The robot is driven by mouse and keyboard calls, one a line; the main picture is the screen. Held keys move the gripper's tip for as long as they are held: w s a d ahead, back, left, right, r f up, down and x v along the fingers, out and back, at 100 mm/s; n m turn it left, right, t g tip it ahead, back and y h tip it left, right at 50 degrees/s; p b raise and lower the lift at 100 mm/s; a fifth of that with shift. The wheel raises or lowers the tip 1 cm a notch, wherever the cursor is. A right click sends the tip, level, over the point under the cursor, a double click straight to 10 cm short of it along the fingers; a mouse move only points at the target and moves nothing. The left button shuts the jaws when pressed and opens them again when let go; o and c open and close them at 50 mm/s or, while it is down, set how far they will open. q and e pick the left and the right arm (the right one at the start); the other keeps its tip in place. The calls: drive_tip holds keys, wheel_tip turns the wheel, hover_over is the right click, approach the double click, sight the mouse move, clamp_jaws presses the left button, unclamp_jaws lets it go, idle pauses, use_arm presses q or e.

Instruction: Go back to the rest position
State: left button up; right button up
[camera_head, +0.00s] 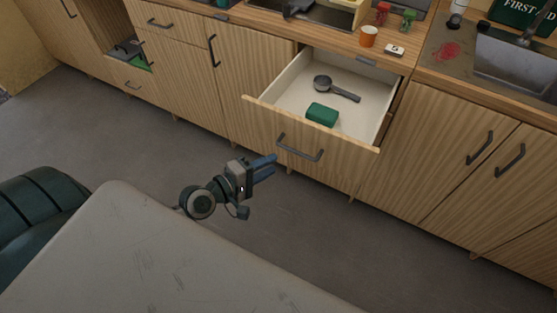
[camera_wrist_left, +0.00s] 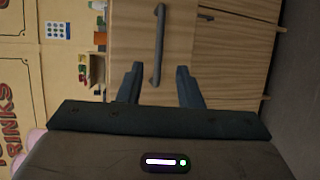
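My left gripper (camera_head: 267,168) is in front of the open wooden drawer (camera_head: 335,160). Its blue fingers are apart with nothing between them; in the left wrist view the gripper (camera_wrist_left: 160,84) also shows spread fingers. The dark drawer handle (camera_head: 300,150) lies just beyond the fingertips and appears between them in the left wrist view (camera_wrist_left: 158,45). There seems to be a gap between fingers and handle. My right gripper is in neither view.
The drawer holds a dark scoop (camera_head: 335,88) and a green block (camera_head: 322,115). Another drawer (camera_head: 128,78) at the left is partly open. Grey floor (camera_head: 110,150) is clear.

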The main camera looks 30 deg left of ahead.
use_arm(q)
drive_tip(key=shift+s+a+r, duration=0.15)
drive_tip(key=shift+s, duration=0.15)
idle(0.4)
drive_tip(key=s+a+f+m+g+y, duration=0.2)
drive_tip(key=a+f, duration=0.1)
drive_tip(key=f, duration=0.8)
drive_tip(key=s+a+f+m+g+y, duration=0.2)
drive_tip(key=s+a+f, duration=0.1)
drive_tip(key=f, duration=0.8)
drive_tip(key=s+a+f+m+g+y, duration=0.2)
drive_tip(key=f, duration=0.9)
drive_tip(key=s+d+f+m+g+y, duration=0.1)
drive_tip(key=s+f+m+g, duration=0.6)
drive_tip(key=s+f, duration=1.4)
drive_tip(key=s+m, duration=0.1)
drive_tip(key=s, duration=0.2)
drive_tip(key=shift+s+y, duration=0.2)
drive_tip(key=shift+y, duration=0.1)
drive_tip(key=shift+r, duration=0.1)
